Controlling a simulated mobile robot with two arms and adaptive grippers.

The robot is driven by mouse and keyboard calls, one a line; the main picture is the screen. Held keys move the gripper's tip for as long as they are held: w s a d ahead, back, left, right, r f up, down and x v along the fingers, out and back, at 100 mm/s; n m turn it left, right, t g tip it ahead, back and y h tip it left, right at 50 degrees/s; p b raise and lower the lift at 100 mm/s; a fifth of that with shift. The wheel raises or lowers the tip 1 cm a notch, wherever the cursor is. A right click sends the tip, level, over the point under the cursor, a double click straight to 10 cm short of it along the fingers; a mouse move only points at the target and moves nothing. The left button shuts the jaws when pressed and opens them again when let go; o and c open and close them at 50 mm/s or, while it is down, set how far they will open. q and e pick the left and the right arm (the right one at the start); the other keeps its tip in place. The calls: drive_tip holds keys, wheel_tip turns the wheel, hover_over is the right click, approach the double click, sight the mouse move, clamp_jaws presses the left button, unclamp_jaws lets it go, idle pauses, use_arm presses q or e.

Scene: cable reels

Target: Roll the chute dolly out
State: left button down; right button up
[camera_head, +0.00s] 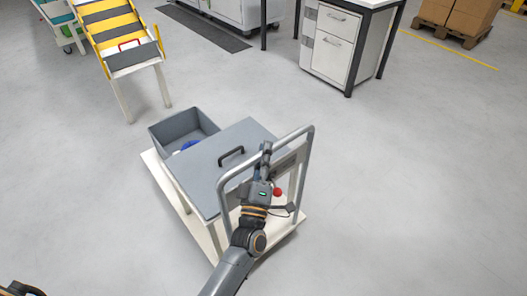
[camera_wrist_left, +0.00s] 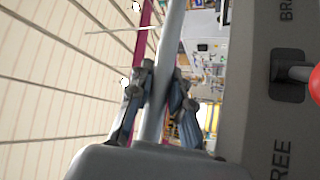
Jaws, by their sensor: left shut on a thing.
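The dolly has a cream base (camera_head: 155,165), a grey top with a black handle (camera_head: 231,156), and an upright grey push bar (camera_head: 310,150). My left gripper (camera_head: 265,152) is shut on the push bar, near the middle of its top rail. In the left wrist view the bar (camera_wrist_left: 165,65) runs between the two fingers (camera_wrist_left: 160,98). A red knob (camera_head: 277,192) sits on a panel below the rail. It also shows in the left wrist view (camera_wrist_left: 314,84), beside lettering that reads "FREE" and partly "BRA".
A grey bin (camera_head: 160,137) with something blue inside stands on the dolly's base. A yellow and grey sloped chute (camera_head: 112,28) on legs stands at the back left. A white drawer cabinet (camera_head: 330,45) stands behind. The floor around the dolly is clear.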

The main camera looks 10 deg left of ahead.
use_arm(q)
drive_tip(key=shift+d+f, duration=0.2)
drive_tip(key=c, duration=1.5)
unclamp_jaws()
drive_tip(key=shift+s, duration=0.1)
drive_tip(key=o, duration=0.3)
drive_tip(key=shift+r, duration=0.15)
drive_tip(key=shift+s, duration=0.1)
drive_tip(key=v, duration=1.2)
